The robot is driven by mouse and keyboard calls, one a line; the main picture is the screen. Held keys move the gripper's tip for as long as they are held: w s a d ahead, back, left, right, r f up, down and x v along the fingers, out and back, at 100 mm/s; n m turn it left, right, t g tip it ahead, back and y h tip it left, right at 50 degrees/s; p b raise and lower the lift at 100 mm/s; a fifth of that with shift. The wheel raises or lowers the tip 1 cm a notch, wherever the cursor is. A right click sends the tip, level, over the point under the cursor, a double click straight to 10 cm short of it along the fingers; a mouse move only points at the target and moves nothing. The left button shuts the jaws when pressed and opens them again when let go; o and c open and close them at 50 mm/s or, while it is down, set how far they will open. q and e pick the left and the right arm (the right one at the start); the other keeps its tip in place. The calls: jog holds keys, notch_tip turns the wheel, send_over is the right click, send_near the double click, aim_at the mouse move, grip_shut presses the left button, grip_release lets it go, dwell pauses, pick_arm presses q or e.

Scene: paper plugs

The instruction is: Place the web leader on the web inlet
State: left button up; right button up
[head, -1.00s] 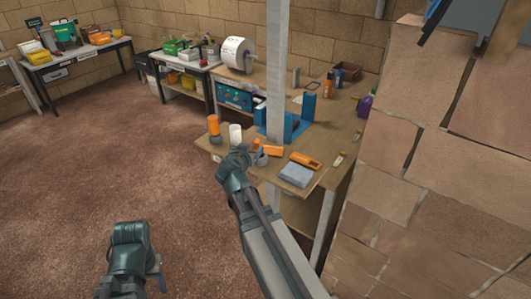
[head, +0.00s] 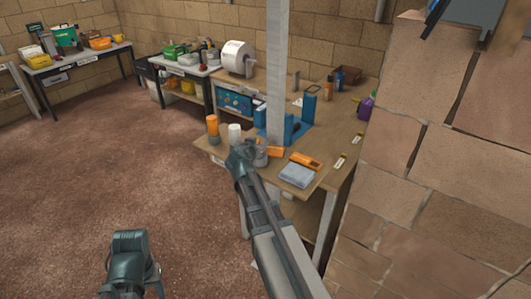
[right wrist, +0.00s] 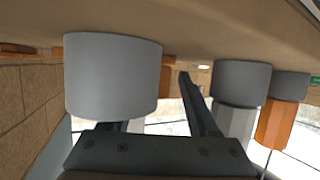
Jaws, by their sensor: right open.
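I cannot tell which parts are the web leader and the web inlet. My right gripper (head: 246,152) is at the bench's front, beside a grey cylinder (head: 261,157). In the right wrist view, its fingers (right wrist: 150,100) are apart; a large grey cylinder (right wrist: 113,75) stands in front of one finger and hides most of it. No hold on anything shows. Part of my left arm shows at the lower left, but its fingers do not.
A white cylinder (head: 235,133) and an orange one (head: 212,125) stand left of my right gripper. An orange tool (head: 305,160) and a grey-blue pad (head: 297,174) lie to its right. A grey post (head: 277,70) hides part of the bench. A brick wall (head: 440,160) is at right.

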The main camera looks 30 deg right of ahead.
jog(key=shift+s, duration=0.1)
jog(key=shift+c, duration=0.2)
grip_shut()
pick_arm(q)
jog(key=shift+r, duration=0.1)
pick_arm(e)
jog(key=shift+r, duration=0.1)
